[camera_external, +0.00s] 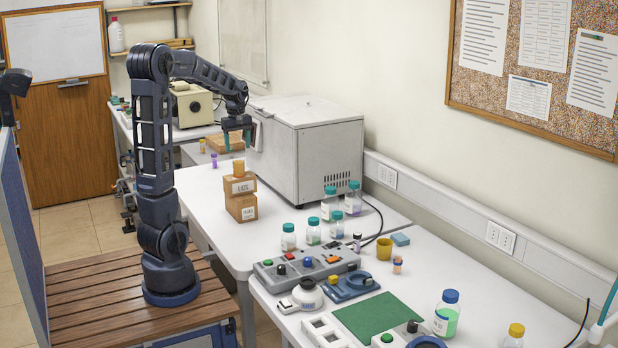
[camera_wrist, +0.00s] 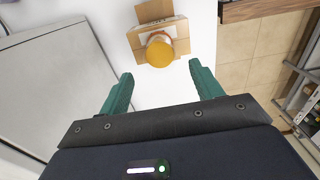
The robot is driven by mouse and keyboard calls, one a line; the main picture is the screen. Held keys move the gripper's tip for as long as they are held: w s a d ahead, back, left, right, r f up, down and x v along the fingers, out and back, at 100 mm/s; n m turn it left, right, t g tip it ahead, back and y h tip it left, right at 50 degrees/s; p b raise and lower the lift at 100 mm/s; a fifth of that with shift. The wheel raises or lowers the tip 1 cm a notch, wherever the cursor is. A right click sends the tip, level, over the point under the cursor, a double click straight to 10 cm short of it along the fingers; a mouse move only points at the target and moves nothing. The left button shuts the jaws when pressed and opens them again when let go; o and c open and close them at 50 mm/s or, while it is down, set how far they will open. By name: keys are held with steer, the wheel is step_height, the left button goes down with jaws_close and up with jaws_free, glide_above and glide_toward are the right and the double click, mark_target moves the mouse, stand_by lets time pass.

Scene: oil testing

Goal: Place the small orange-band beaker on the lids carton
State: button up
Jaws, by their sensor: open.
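The lids carton (camera_external: 240,186) is a small brown box with a white label, on top of another brown carton (camera_external: 241,208) on the white table. A small orange cylinder (camera_external: 239,168), which looks like the orange-band beaker, stands upright on the lids carton; its band is not distinct. In the wrist view, the beaker (camera_wrist: 159,50) sits on the carton (camera_wrist: 138,41), beyond my fingertips and between their lines. My gripper (camera_external: 237,141) is open and empty, above the beaker in the external picture and apart from it. Its teal fingers (camera_wrist: 158,83) hold nothing.
A large grey box-shaped machine (camera_external: 305,145) stands right of the cartons, close to my gripper. Several capped bottles (camera_external: 331,203) and a grey control panel (camera_external: 306,265) are nearer the front. A yellow cup (camera_external: 384,248) and a small orange-marked vial (camera_external: 397,265) stand at the right.

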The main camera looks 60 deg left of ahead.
steer(key=shift+d+r, duration=0.1)
steer(key=shift+r, duration=0.95)
steer(key=s+d+r+m+t, duration=0.15)
steer(key=d+m, duration=0.25)
steer(key=d, duration=0.5)
steer(key=s+d+r+m+t, duration=0.1)
steer(key=s+d+m, duration=0.3)
steer(key=d, duration=0.5)
steer(key=s+d+f+m+t, duration=0.2)
steer(key=s+d+f+m, duration=0.1)
steer(key=s+d+m, duration=0.6)
steer(key=d+m, duration=0.1)
steer(key=d, duration=0.3)
steer(key=shift+s, duration=0.3)
